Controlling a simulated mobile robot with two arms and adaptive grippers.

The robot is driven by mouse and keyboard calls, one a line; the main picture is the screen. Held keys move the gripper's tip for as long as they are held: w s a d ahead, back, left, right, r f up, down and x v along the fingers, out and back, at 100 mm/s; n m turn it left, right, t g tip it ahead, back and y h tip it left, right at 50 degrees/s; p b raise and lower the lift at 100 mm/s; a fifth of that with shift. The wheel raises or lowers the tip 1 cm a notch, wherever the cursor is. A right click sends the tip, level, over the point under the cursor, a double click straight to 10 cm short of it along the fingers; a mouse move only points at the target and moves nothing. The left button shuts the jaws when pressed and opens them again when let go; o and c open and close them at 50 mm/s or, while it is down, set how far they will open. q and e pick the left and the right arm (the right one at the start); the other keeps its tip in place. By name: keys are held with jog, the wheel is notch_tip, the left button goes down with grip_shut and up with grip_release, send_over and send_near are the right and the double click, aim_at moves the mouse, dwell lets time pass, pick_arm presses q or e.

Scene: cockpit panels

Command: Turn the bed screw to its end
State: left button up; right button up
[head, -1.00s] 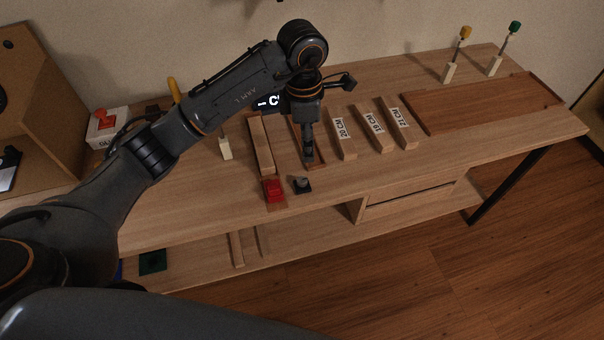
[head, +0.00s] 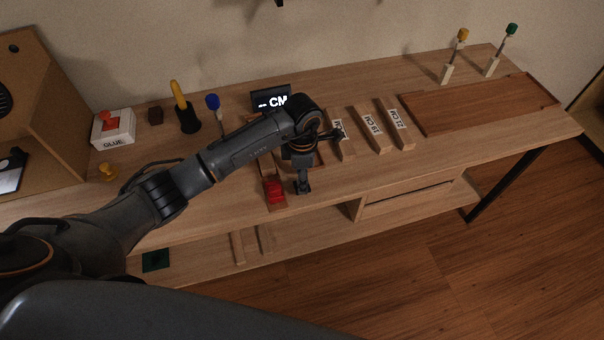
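My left arm reaches in from the left over the workbench. My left gripper (head: 303,184) points down at the bench's front edge, just right of a red block (head: 274,191). A small dark knob stood at this spot earlier and is likely the bed screw. The gripper now covers it, and I cannot tell it apart from the fingertips. Whether the fingers are open or shut on it is too small to see. My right gripper is not in view.
Labelled wooden blocks (head: 372,128) lie right of the gripper, with a brown board (head: 480,104) beyond. A glue box (head: 113,129), a yellow-handled tool (head: 184,107) and a blue-topped tool (head: 214,106) stand at left. A drawer (head: 410,194) sits under the bench.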

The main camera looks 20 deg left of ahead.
pick_arm(q)
jog(key=shift+f, duration=0.1)
grip_shut()
jog(key=shift+n, duration=0.3)
jog(key=n+b, duration=0.1)
jog(key=n, duration=0.2)
jog(key=shift+n, duration=0.3)
jog(key=n+b, duration=0.1)
jog(key=n, duration=0.3)
jog(key=shift+n, duration=0.3)
jog(key=n, duration=0.4)
jog(key=shift+b, duration=0.4)
jog(key=n, duration=0.5)
